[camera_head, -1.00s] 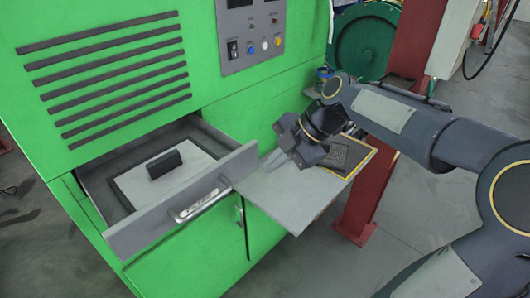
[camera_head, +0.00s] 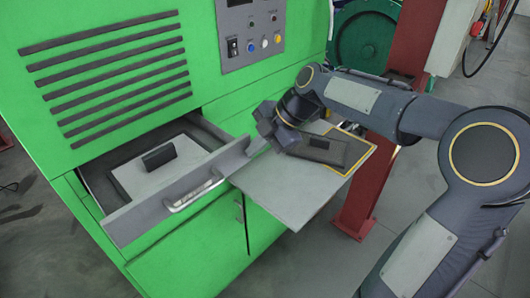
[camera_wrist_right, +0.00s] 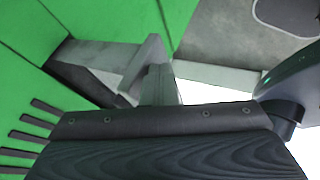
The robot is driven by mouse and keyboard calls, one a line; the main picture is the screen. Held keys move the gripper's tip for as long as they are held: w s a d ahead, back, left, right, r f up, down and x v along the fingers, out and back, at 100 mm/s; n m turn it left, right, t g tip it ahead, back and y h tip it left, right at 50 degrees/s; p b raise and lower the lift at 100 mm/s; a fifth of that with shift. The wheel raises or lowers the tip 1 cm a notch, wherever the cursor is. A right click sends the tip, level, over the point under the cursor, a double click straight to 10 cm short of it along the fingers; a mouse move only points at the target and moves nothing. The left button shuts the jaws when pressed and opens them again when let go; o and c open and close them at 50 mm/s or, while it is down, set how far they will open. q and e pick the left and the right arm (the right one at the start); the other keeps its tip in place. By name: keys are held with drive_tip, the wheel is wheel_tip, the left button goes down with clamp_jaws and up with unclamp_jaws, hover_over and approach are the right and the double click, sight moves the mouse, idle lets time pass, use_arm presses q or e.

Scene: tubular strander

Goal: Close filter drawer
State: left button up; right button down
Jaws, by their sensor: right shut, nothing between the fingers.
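The filter drawer (camera_head: 150,212) stands part way out of the green cabinet, with a silver handle (camera_head: 193,195) on its grey front panel. A pale plate with a dark upright grip (camera_head: 159,157) lies inside it. My right gripper (camera_head: 254,147) is at the right end of the drawer's front panel, away from the handle. Its fingers (camera_wrist_right: 157,82) are shut and empty in the right wrist view, close to a grey panel edge; I cannot tell whether they touch it. In the head view the gripper body partly hides the fingertips. My left gripper is not in view.
A grey shelf (camera_head: 285,195) with a yellow-edged dark mat juts out right of the drawer, under my right arm. A red post (camera_head: 357,205) stands beyond it. The green cabinet (camera_head: 90,20) has slats and a button panel (camera_head: 250,35). Floor in front is clear.

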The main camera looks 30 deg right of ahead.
sight(208, 121)
drive_tip(key=w+a+p, duration=0.1)
drive_tip(key=w+a, duration=0.1)
drive_tip(key=w, duration=0.3)
drive_tip(key=w+a+p, duration=0.2)
drive_tip(key=w, duration=0.4)
drive_tip(key=w+a+p, duration=0.1)
drive_tip(key=w+a, duration=0.1)
drive_tip(key=w, duration=0.3)
drive_tip(key=shift+w+p, duration=0.15)
drive_tip(key=shift+p, duration=0.15)
drive_tip(key=shift+d, duration=0.1)
drive_tip(key=shift+r, duration=0.1)
